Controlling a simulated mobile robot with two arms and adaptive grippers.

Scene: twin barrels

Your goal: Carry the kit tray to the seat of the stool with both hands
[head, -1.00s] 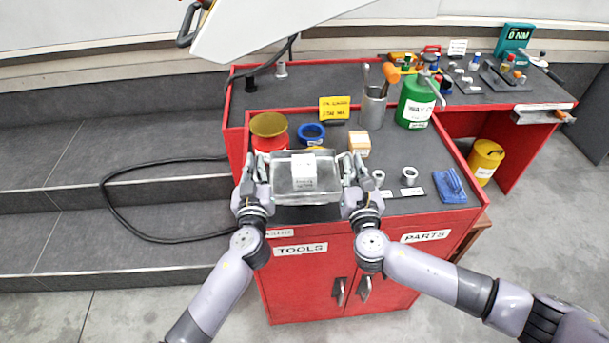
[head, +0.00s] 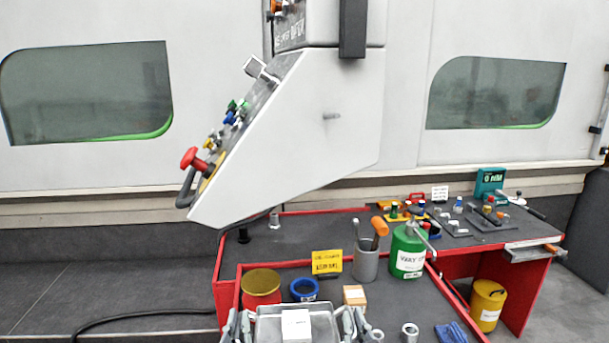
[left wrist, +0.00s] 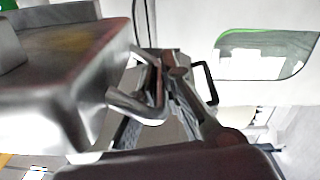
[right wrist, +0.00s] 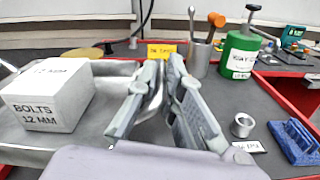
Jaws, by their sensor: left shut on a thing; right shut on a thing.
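The kit tray (head: 325,321) is a shallow grey metal tray at the bottom edge of the head view, holding a white box (head: 296,325) marked "BOLTS 12 MM". My left gripper (head: 238,326) is shut on the tray's left side. In the left wrist view its fingers (left wrist: 150,100) are at the tray's bent metal handle. My right gripper (head: 354,323) is shut on the tray's right side; the right wrist view shows its fingers (right wrist: 160,82) beside the tray wall. The tray looks about level. Its height above the cart is hard to tell. The stool is not seen now.
A grey control console (head: 300,140) overhangs the cart's left rear.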

